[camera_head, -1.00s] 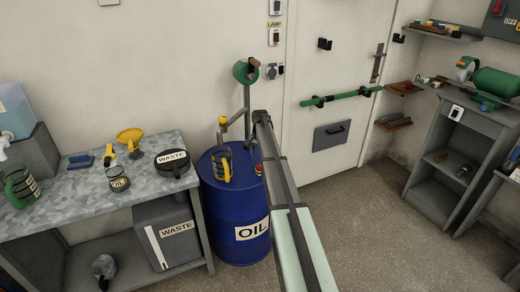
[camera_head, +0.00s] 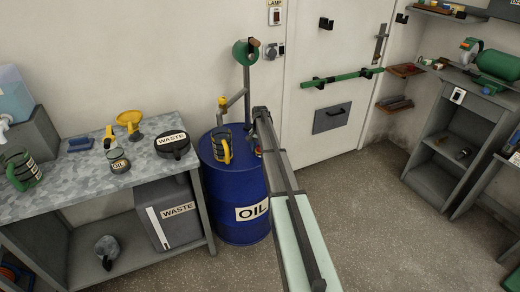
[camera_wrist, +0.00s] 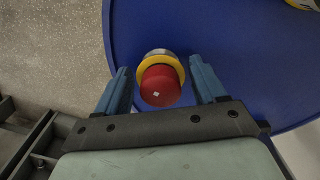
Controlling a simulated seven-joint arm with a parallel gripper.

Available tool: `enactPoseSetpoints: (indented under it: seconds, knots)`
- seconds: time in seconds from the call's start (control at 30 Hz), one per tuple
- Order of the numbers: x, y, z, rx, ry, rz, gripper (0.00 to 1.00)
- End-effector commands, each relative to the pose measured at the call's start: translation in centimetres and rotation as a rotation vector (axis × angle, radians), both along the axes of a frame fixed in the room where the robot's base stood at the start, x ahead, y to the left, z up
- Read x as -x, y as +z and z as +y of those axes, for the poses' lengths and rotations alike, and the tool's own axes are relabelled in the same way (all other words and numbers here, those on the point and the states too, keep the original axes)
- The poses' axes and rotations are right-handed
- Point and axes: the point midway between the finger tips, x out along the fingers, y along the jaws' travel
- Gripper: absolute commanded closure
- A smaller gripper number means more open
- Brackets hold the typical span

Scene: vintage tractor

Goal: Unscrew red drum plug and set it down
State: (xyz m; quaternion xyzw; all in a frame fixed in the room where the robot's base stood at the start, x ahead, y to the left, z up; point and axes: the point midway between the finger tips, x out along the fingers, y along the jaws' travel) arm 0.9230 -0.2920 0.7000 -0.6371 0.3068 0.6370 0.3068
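The red drum plug (camera_wrist: 160,86) sits in a yellow ring on top of the blue oil drum (camera_wrist: 225,45) in the wrist view. My gripper (camera_wrist: 160,78) is open, with one blue finger on each side of the plug and visible gaps between fingers and plug. In the head view the blue drum (camera_head: 238,195) labelled OIL stands beside the bench. My gripper (camera_head: 260,145) is over the drum's right side there, and my arm hides most of the plug.
A yellow-handled jug (camera_head: 222,146) stands on the drum top, left of my gripper. A pump with a green reel (camera_head: 245,52) rises behind it.

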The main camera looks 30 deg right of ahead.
Motion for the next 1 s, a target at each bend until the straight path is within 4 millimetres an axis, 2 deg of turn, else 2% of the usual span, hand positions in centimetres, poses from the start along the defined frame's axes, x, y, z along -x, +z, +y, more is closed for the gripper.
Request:
enactPoseSetpoints:
  seconds: [0.07,0.6,1.0]
  knots:
    - [0.0,0.01,0.0,0.0,0.0,0.0,0.38]
    - [-0.01,0.04,-0.01,0.0,0.0,0.0,0.9]
    - [0.07,0.05,-0.01,-0.001,0.152,0.001,0.9]
